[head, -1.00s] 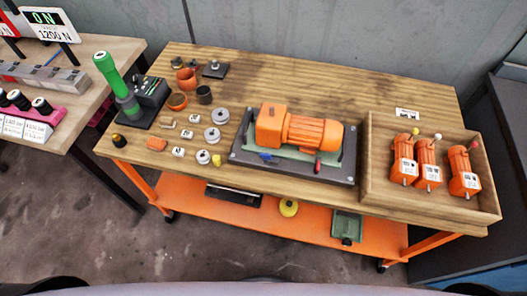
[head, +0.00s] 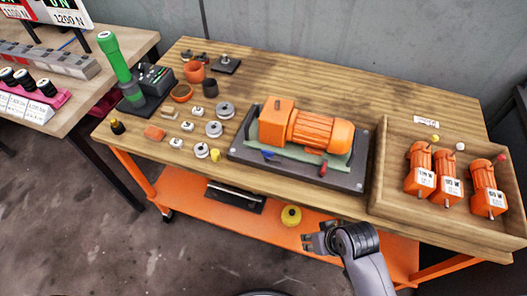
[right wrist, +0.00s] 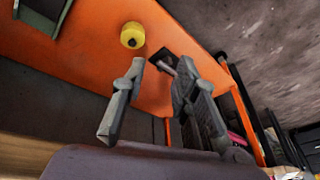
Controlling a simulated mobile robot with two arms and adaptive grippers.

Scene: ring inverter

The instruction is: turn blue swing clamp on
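The blue swing clamp (head: 268,155) is a small blue lever at the front left of the dark fixture plate (head: 240,152). An orange motor (head: 318,131) lies on the green bed of that plate. A red-handled lever (head: 323,168) stands at the plate's front right. My right gripper (head: 318,238) is in front of the bench, below the top's front edge and apart from both levers. In the right wrist view its two fingers (right wrist: 160,66) stand apart with nothing between them. My left gripper is not in view.
A wooden tray (head: 380,160) with orange motors stands on the right. Rings, cups and small parts lie left of the plate, by a green-handled press (head: 115,58). The orange lower shelf (head: 195,198) holds a yellow round object (head: 291,216), also in the right wrist view (right wrist: 133,36).

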